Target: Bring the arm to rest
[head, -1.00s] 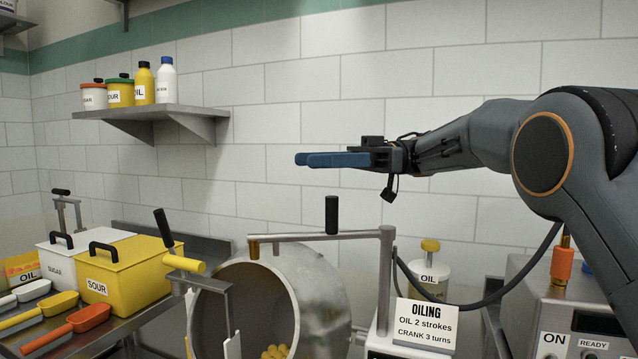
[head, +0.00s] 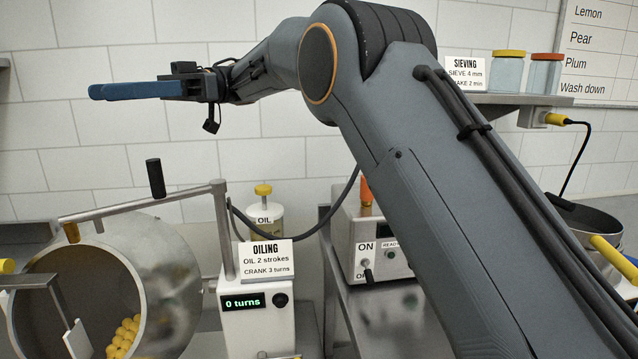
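My gripper (head: 135,91) is at the upper left of the head view, with its blue fingers pointing left. It is raised in front of the white tiled wall, above the metal drum (head: 165,268) and the crank handle (head: 155,178), and touches nothing that I can see. The fingers are seen from the side and overlap, so the gap between them is hidden. No object shows at the fingertips. My arm stretches from the lower right up to a bent joint at the top middle, then left to the gripper.
The drum holds yellow balls (head: 122,338). Beside it stand the oiling unit (head: 258,325), reading "0 turns", an OIL container (head: 264,213) and a switch box (head: 377,240). A shelf (head: 510,99) with jars and a sieving sign is at the upper right, above a pan (head: 592,218).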

